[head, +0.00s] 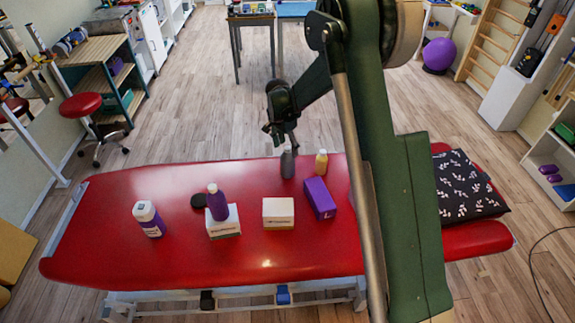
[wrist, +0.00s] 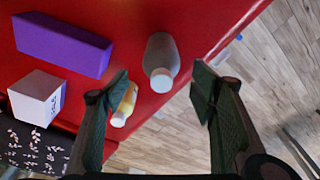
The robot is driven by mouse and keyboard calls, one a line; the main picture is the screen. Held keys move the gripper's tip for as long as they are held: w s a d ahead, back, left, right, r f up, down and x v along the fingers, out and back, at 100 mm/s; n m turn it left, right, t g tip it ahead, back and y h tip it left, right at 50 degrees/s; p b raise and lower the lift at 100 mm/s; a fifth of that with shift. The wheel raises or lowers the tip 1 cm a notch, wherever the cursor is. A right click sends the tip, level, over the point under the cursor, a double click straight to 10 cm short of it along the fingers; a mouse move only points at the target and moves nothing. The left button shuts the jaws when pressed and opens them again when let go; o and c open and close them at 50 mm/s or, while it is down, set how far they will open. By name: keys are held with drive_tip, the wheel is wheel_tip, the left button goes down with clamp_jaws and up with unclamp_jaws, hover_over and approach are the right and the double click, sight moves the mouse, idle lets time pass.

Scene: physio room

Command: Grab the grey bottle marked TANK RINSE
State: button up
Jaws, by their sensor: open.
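The grey bottle (head: 287,164) stands upright near the far edge of the red treatment table (head: 110,230). In the wrist view the grey bottle (wrist: 161,62) shows from above, ahead of and between my fingers; its label cannot be read. My gripper (head: 281,140) is above the bottle in the head view. In the wrist view my gripper (wrist: 160,90) is open and empty, its fingers wide apart. A yellow bottle (head: 321,162) stands just right of the grey one. In the wrist view the yellow bottle (wrist: 125,105) is partly behind my left finger.
A purple box (head: 320,198) lies close to the grey bottle. A patterned black cushion (head: 465,185) lies right.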

sight(289, 157)
idle(0.3)
drive_tip(key=shift+w+d+f, duration=0.1)
drive_tip(key=shift+f, duration=0.55)
drive_tip(key=shift+w+d+f, duration=0.1)
drive_tip(key=shift+f, duration=0.5)
drive_tip(key=shift+f, duration=0.15)
drive_tip(key=shift+w+d+f, duration=0.15)
drive_tip(key=shift+f, duration=1.1)
drive_tip(key=shift+w+d+f, duration=0.15)
drive_tip(key=shift+f, duration=1.05)
drive_tip(key=c, duration=1.2)
drive_tip(key=shift+c, duration=0.2)
drive_tip(key=shift+r, duration=0.15)
drive_tip(key=shift+r, duration=4.9)
